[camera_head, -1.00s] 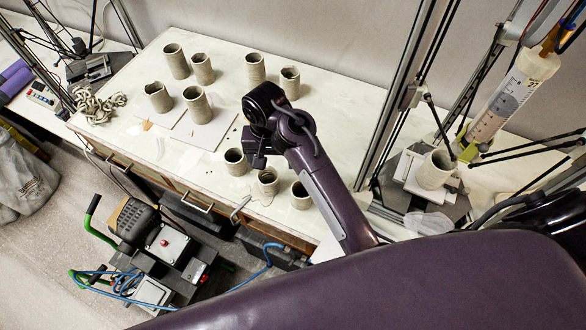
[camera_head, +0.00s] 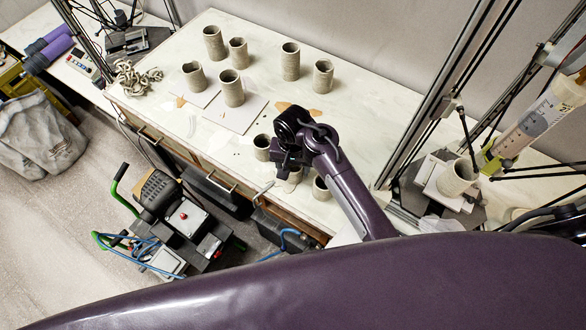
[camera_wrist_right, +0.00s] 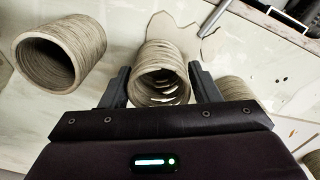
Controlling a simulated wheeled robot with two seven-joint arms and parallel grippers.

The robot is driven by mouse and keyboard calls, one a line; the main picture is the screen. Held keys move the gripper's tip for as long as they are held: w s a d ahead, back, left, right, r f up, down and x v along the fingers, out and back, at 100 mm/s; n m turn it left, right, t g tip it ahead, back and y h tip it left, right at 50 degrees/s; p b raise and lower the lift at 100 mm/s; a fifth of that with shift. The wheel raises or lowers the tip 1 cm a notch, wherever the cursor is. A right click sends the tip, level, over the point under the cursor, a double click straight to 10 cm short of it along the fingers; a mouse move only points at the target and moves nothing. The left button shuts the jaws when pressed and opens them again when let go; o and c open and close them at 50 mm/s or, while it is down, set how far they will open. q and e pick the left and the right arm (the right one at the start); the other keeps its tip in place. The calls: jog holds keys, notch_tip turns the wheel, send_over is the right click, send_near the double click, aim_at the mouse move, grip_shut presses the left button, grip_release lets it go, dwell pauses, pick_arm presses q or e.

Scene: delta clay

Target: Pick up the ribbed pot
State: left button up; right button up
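A grey clay pot with ribbed walls and gaps in its coils (camera_wrist_right: 163,72) stands between the two fingers of my right gripper (camera_wrist_right: 162,88) in the right wrist view. The fingers are apart, one on each side of it; I cannot tell whether they touch it. In the head view my right gripper (camera_head: 284,162) is over the middle pot of the front row (camera_head: 291,184), which it mostly hides. A ribbed pot (camera_wrist_right: 62,53) and another, partly hidden pot (camera_wrist_right: 240,91) stand at either side in the wrist view. My left gripper is not in view.
Close neighbours in the front row are a left pot (camera_head: 262,146) and a right pot (camera_head: 321,188). Several more pots stand farther back, one on a white board (camera_head: 240,119). A clay printer holding a pot (camera_head: 458,178) stands at the right.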

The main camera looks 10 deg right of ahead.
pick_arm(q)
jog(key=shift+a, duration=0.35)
pick_arm(e)
jog(key=c, duration=0.6)
